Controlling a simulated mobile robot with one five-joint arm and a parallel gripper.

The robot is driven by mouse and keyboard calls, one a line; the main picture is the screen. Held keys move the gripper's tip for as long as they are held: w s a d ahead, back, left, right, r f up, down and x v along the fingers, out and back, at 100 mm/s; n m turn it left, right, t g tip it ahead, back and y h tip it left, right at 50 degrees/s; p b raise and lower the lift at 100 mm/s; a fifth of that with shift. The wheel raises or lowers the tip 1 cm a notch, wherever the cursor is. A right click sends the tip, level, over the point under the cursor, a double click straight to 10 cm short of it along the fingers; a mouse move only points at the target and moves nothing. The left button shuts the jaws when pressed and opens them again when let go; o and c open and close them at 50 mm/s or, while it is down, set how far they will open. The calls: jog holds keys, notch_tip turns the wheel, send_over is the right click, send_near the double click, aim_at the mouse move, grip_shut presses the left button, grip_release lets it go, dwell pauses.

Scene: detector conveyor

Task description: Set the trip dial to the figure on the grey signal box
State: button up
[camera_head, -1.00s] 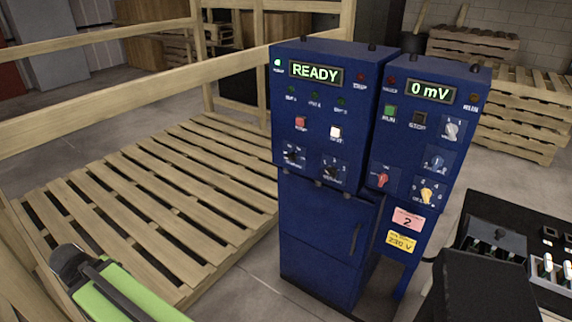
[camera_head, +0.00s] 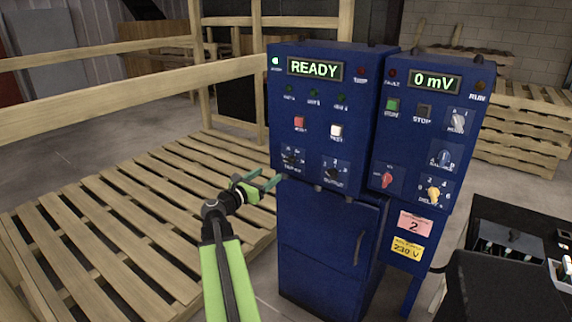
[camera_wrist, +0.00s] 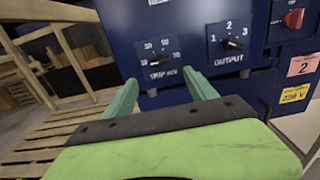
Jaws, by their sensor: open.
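The trip dial (camera_head: 293,160) is a small black knob at the lower left of the left blue cabinet's front. In the wrist view the trip dial (camera_wrist: 158,62) shows printed figures around it, including 30, 50 and 70; its exact setting is too small to read surely. My gripper (camera_head: 273,179) is open, just left of and below the dial in the head view. In the wrist view its fingers (camera_wrist: 163,84) point at the panel below the dial, with nothing between them. I cannot pick out a grey signal box with a figure.
The output dial (camera_head: 335,172) sits right of the trip dial. The left cabinet's display (camera_head: 314,68) reads READY; the right one (camera_head: 433,81) reads 0 mV. A pink label (camera_head: 414,225) shows 2. A slatted pallet (camera_head: 110,225) lies left, and a black console (camera_head: 515,225) stands right.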

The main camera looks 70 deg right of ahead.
aim_at(288, 161)
jog(key=x, duration=1.3)
jog(key=shift+a, duration=0.1)
